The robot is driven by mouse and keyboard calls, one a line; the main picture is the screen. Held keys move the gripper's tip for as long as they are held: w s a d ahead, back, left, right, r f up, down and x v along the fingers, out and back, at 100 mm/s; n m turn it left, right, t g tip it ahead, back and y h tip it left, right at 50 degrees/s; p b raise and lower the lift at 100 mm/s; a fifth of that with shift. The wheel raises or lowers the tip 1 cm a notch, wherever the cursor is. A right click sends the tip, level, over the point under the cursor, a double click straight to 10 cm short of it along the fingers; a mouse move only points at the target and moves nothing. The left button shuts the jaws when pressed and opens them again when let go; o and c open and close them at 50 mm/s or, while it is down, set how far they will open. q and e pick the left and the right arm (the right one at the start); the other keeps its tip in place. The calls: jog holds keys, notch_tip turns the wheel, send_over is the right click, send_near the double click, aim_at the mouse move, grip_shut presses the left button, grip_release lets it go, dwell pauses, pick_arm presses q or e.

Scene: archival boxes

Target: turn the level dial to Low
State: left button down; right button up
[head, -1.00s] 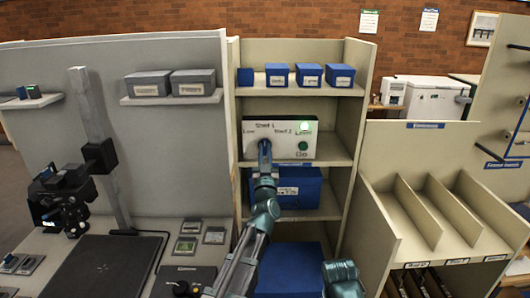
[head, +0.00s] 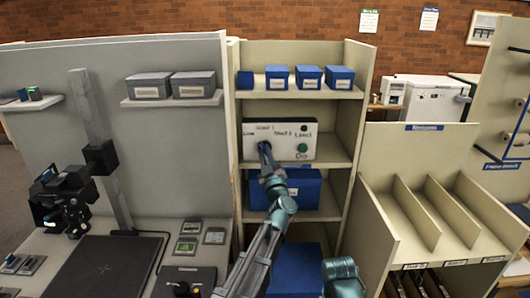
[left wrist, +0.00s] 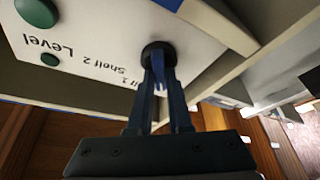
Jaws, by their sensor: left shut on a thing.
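The white control panel (head: 283,156) stands on a middle shelf, with printed labels including Low, Shelf 1, Shelf 2 and Level. Its dark round dial (left wrist: 159,53) shows best in the left wrist view. My left gripper (head: 264,147) reaches the dial at the panel's left part. In the left wrist view its fingers (left wrist: 158,80) are shut on the dial's grip. The fingers cover the grip, so I cannot tell its exact setting. A green button (head: 302,148) sits at the panel's right and shows no glow. My right gripper is out of view.
Small blue boxes (head: 310,76) line the shelf above. A larger blue box (head: 310,190) sits on the shelf below. A slotted sorter (head: 425,210) stands at the right, and a grey partition with a camera stand (head: 97,155) is at the left.

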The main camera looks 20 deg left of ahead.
pick_arm(q)
jog(key=shift+n+g+y+p, duration=0.4)
jog(key=shift+n+g+p, duration=0.3)
jog(key=shift+n, duration=1.6)
jog(key=c, duration=0.8)
grip_release()
jog(key=shift+c, duration=0.2)
jog(key=b+v, duration=0.3)
jog(key=v, duration=1)
jog(key=shift+s+d, duration=0.3)
jog(key=shift+s, duration=0.05)
jog(key=shift+w, duration=0.1)
